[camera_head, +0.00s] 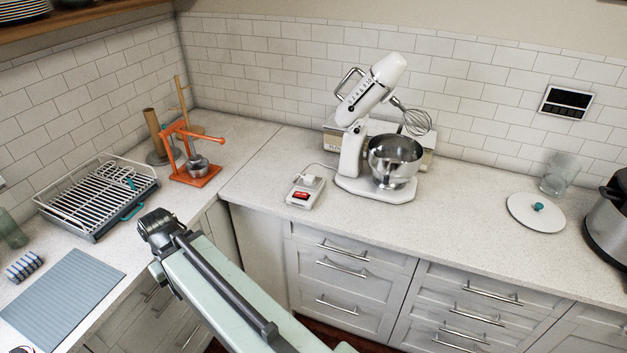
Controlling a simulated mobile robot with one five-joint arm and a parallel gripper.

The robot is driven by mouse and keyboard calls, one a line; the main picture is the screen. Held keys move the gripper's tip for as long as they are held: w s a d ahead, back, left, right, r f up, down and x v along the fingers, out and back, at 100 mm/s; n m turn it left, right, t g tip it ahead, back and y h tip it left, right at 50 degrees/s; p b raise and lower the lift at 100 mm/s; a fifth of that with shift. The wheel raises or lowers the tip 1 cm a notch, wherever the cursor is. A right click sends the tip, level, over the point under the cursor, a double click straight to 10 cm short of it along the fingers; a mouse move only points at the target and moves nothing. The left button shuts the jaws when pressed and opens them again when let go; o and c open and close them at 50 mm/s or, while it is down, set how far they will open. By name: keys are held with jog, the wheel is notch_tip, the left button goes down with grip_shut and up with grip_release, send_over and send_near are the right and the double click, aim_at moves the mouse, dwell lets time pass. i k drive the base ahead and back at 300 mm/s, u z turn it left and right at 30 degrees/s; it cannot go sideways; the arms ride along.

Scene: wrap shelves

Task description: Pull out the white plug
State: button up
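The white plug (313,181) sits at the back of a small white socket box (294,203) on the counter, left of the stand mixer. A thin pale cord runs from it toward the mixer. A red switch (300,195) shows on the front part of the box. The plug appears seated in the box. My pale green arm reaches up from the bottom edge to a dark joint over the left counter, well left of the box. My gripper's fingers do not show.
A white stand mixer (371,92) with a tilted head, whisk and steel bowl (395,160) stands right of the box. An orange press (194,171) and dish rack (92,208) are to the left. The counter in front of the box is clear.

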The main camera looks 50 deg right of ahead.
aim_at(310, 179)
jog(key=z, duration=0.05)
jog(key=i, duration=0.9)
